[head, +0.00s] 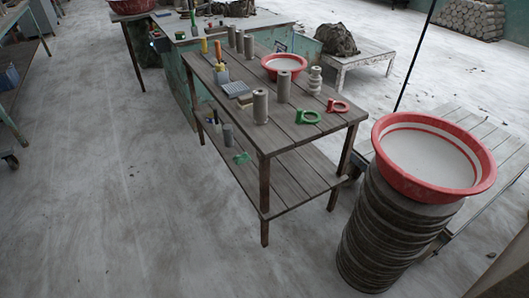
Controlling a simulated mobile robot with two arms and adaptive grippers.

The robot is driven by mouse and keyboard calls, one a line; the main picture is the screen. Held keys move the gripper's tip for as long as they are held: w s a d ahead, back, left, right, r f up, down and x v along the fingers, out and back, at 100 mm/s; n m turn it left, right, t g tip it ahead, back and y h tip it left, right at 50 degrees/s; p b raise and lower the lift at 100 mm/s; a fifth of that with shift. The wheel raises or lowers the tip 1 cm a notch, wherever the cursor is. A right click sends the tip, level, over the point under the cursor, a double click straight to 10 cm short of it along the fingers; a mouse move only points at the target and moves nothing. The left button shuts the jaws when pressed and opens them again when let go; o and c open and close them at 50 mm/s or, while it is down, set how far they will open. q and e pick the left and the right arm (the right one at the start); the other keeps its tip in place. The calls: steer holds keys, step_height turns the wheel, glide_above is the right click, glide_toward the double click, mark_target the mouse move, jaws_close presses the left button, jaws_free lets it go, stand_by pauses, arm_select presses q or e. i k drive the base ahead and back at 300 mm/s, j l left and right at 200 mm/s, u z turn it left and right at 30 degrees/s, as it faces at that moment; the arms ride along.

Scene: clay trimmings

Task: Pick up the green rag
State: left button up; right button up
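A small crumpled green thing, which looks like the green rag (241,158), lies at the left part of the lower shelf (290,188) of the wooden table. It is small in the head view and its exact shape is hard to tell. The tabletop is above and behind it, and nothing covers it. Neither my left nor my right gripper shows in the head view.
The wooden tabletop (335,118) holds clay cylinders, a red-rimmed basin (283,66), a green ring-shaped tool (308,117) and a red one (338,107). A large red basin (390,178) tops a dark ribbed stack (375,235) at right. The floor (120,190) at left is clear.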

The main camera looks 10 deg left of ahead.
mark_target(244, 158)
steer(key=i+j+z, duration=0.2)
steer(key=i+j, duration=0.15)
steer(key=j, duration=0.3)
steer(key=i+j, duration=0.15)
steer(key=j, duration=0.2)
steer(key=i+j+z, duration=0.15)
steer(key=j, duration=0.2)
steer(key=i+j+z, duration=0.1)
steer(key=j, duration=0.25)
steer(key=i+j+z, duration=0.1)
steer(key=j, duration=0.3)
steer(key=i, duration=0.1)
